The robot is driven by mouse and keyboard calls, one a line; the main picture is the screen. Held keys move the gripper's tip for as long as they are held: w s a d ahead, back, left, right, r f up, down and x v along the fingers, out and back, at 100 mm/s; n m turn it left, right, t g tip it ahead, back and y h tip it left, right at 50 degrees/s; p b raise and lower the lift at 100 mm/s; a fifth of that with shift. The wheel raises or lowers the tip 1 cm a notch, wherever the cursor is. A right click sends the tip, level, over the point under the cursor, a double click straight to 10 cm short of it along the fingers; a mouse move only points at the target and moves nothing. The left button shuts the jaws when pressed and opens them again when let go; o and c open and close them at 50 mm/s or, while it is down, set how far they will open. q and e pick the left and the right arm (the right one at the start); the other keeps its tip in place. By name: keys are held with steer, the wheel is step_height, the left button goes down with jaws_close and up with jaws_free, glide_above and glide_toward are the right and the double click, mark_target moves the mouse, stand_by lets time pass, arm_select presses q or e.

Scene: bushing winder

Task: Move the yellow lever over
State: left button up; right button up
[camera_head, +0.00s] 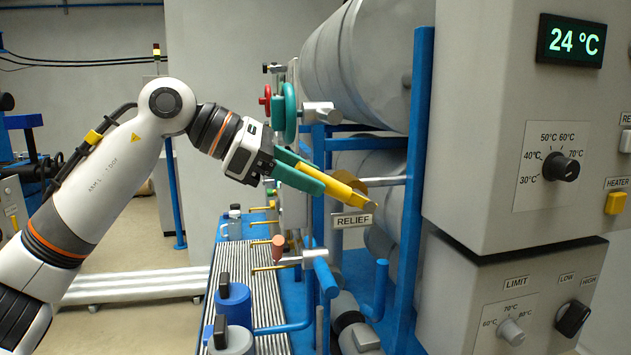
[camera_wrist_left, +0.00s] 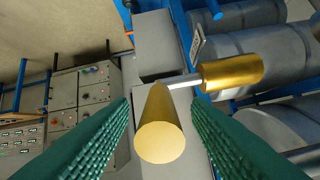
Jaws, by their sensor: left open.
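The yellow lever (camera_head: 346,191) is a thick yellow bar beside the RELIEF label in the head view. In the left wrist view the lever (camera_wrist_left: 160,128) shows as a gold cylinder, its round end facing the camera. My left gripper (camera_head: 322,179) has green fingers and reaches the lever from the left. In the left wrist view its fingers (camera_wrist_left: 160,104) are open, one on each side of the lever, with visible gaps. The fingers partly hide the lever in the head view. My right gripper is in neither view.
A RELIEF label (camera_head: 353,220) hangs just below the lever. A green handwheel (camera_head: 284,112) stands above the gripper. A blue post (camera_head: 414,190) and the grey control cabinet (camera_head: 530,150) stand to the right. A second gold cylinder (camera_wrist_left: 232,72) sits near the lever.

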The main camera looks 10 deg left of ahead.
arm_select(q)
steer(key=v, duration=0.9)
steer(key=shift+a+r, duration=0.15)
steer(key=shift+a, duration=0.15)
